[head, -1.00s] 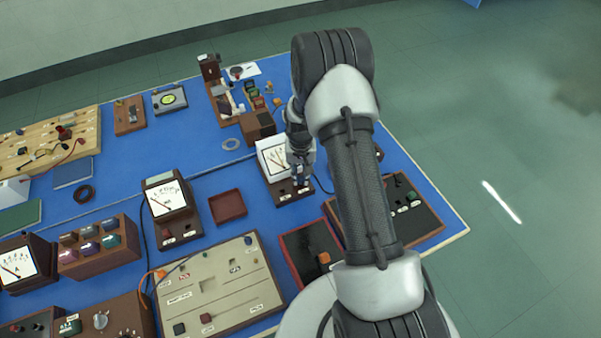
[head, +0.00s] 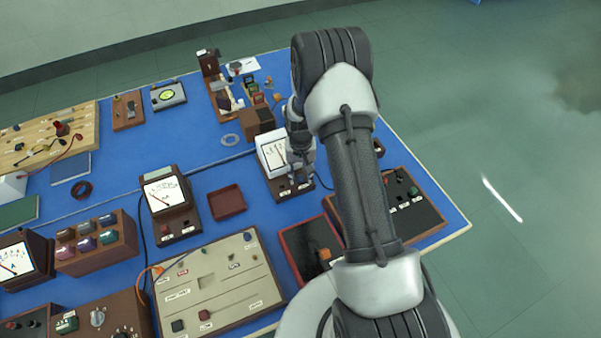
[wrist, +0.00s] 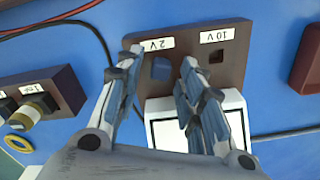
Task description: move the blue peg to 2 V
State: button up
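The blue peg (wrist: 160,69) stands at the socket beside the 2 V label (wrist: 152,45) on the brown base (wrist: 192,76) of a white-faced meter (head: 272,150). The 10 V socket (wrist: 215,56) is a dark, empty square hole to its right in the wrist view. My gripper (wrist: 162,62) is over the base with one finger on each side of the peg. The fingers are apart, with visible gaps beside the peg, so the gripper is open. In the head view my gripper (head: 300,178) hides part of the base, and the peg is hard to make out.
A dark red tray (head: 227,202) lies left of the meter. A second meter (head: 165,196) stands farther left. A red-edged box (head: 302,252) and a dark panel with knobs (head: 425,212) are close in front and right. A black cable (wrist: 85,24) runs near the base.

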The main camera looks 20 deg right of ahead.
dwell(0.3)
notch_tip(320, 180, up, 12)
dwell(0.5)
dwell(0.3)
